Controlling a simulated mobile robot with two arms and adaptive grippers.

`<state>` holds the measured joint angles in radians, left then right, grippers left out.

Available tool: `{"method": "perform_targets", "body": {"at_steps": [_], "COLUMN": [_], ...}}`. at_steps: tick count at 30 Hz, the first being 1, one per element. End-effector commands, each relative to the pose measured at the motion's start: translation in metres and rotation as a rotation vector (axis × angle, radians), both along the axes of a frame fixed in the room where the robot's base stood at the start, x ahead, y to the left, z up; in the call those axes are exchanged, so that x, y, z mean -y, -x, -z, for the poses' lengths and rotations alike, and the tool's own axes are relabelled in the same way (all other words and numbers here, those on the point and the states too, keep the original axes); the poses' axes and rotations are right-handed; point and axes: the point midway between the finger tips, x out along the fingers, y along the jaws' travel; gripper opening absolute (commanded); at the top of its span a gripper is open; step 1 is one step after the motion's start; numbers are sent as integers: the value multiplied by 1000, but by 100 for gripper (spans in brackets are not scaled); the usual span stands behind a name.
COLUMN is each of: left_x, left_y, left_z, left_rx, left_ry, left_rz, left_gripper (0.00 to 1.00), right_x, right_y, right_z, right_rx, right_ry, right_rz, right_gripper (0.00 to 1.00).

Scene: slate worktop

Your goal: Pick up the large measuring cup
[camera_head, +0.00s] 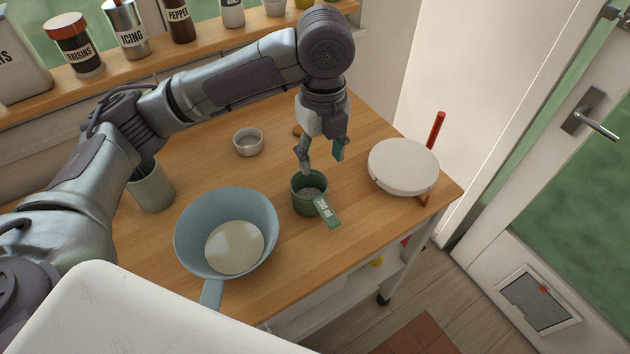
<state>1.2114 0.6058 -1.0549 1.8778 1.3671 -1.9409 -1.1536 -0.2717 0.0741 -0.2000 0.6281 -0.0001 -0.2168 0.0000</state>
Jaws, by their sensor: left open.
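The large measuring cup (298,203) is a dark green round cup with a flat handle labelled 250 ML. It stands upright on the wooden worktop, right of the blue pan, with its handle towards the lower right. My left gripper (321,163) is open and points down just above and behind the cup's rim. One finger hangs close over the rim; I cannot tell whether it touches. The other finger is farther right, beside a small green piece that I cannot identify. My right gripper is not in view.
A blue pan (190,238) with pale contents stands left of the cup. A small metal bowl (248,142) is behind. A grey-green canister (151,187) is partly behind my arm. Worktop near the cup is clear.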

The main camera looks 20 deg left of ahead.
Motion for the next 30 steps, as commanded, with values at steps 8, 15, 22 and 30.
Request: {"method": "perform_targets", "body": {"at_steps": [8,15,22,30], "left_x": [0,0,0,0], "left_y": [2,1,4,4], "left_z": [53,79,103,132], "left_rx": [-6,-1,-4,0], "left_ry": [-1,0,-1,-1], "left_rz": [0,0,-2,1], "left_gripper": [56,56,56,56], "right_x": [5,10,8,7], "right_y": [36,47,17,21], "right_z": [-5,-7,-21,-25], "right_rx": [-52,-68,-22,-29], "right_ry": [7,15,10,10], "right_rz": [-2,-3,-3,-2], "right_gripper": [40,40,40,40]}}
